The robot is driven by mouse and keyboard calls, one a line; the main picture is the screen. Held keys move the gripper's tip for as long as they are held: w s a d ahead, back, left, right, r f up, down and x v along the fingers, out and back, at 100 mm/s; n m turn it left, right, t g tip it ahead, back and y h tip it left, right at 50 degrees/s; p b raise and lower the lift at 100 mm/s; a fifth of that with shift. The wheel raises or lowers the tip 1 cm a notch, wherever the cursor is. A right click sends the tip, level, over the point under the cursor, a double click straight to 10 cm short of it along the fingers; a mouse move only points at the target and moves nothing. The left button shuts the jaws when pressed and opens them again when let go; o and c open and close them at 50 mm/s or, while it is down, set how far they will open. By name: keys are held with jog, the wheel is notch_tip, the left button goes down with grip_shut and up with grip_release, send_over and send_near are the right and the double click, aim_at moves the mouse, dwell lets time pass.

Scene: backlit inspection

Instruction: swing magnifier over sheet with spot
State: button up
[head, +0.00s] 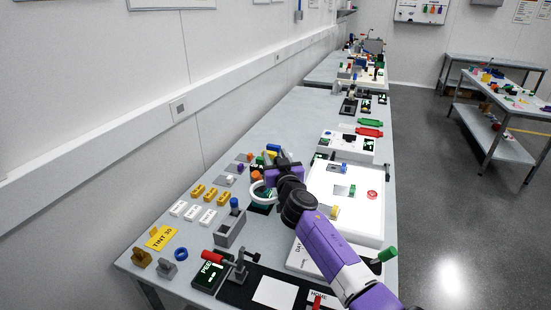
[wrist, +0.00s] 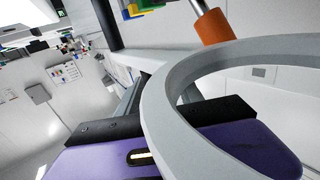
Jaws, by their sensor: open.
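The magnifier shows as a pale ring (head: 253,193) just left of my gripper (head: 280,172) in the head view. In the wrist view the thick grey-white ring (wrist: 160,100) is very close and crosses between or in front of the two purple and black fingers of my gripper (wrist: 172,130). The fingers are apart; I cannot tell whether they touch the ring. An orange knob (wrist: 213,27) on a metal rod is behind the ring. The white lit panel (head: 350,220) is right of my arm, with small pieces on it. I cannot make out which sheet has a spot.
Yellow blocks (head: 204,191) and white labelled blocks (head: 193,210) lie left of the ring. A grey holder with a blue top (head: 232,228) stands in front of it. A red-handled clamp (head: 235,262) and a black mat (head: 238,295) are at the near end. The wall runs along the left.

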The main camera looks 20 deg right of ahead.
jog(key=shift+c, duration=0.4)
grip_shut()
dwell(0.9)
